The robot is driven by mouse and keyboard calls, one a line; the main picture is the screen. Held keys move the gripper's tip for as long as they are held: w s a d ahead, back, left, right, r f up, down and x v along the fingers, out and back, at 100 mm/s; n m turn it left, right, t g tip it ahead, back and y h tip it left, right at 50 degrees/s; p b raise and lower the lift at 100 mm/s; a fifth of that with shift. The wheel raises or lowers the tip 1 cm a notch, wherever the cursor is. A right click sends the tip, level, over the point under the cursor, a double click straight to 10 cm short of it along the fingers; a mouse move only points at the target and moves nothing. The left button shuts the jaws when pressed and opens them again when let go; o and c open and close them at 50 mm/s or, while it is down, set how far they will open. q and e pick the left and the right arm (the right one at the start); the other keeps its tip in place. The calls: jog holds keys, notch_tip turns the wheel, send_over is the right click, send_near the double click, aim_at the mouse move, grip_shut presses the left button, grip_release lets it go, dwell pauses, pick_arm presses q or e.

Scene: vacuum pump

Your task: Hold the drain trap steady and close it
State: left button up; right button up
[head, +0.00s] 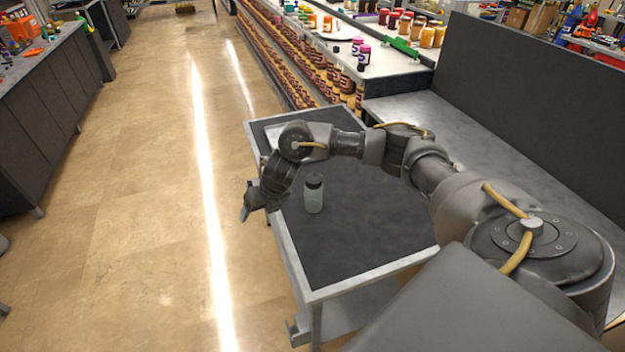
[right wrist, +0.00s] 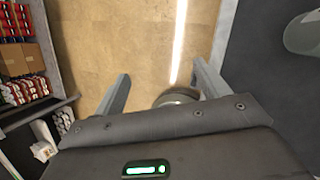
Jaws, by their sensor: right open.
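A small jar-like container (head: 314,197) with a dark cap and a pale grey-green body stands upright on the dark cart top; it looks like the drain trap. Its cap looks seated, but I cannot tell whether it is tight. A greyish rounded body, likely the same trap (right wrist: 304,34), shows at the right edge of the right wrist view. My right gripper (head: 247,201) is open and empty, left of the trap and apart from it, over the cart's left edge. Its two spread fingers show in the right wrist view (right wrist: 162,70). My left gripper is not in view.
The cart (head: 292,258) has a light metal rim; its top around the trap is otherwise clear. Tiled floor (head: 150,200) lies open to the left. A grey bench (head: 480,140) with a dark panel stands right. A round grey part (right wrist: 177,99) shows behind my fingers, unclear.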

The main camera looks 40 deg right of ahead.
jog(key=d+r+h, duration=0.1)
jog(key=d+r, duration=0.3)
jog(key=d, duration=0.3)
jog(key=d+r+g+h, duration=0.1)
jog(key=d+r, duration=0.2)
jog(key=d, duration=0.4)
jog(key=s+d+r+g, duration=0.1)
jog(key=d+r, duration=0.3)
jog(key=d, duration=0.2)
jog(key=shift+d+r+h, duration=0.3)
jog(key=shift+d+h, duration=0.1)
jog(key=shift+f+n, duration=0.1)
jog(key=shift+n, duration=0.2)
jog(key=b, duration=0.1)
send_over(314, 178)
jog(key=f, duration=0.5)
jog(key=shift+s+d+f, duration=0.2)
jog(key=shift+s+d, duration=0.05)
jog(key=shift+s, duration=0.15)
jog(key=shift+s+r, duration=0.1)
jog(key=f, duration=0.2)
jog(key=w+f+p, duration=0.1)
jog(key=f, duration=0.1)
jog(key=shift+a+f+p, duration=0.2)
jog(key=shift+p, duration=0.1)
jog(key=shift+f, duration=0.45)
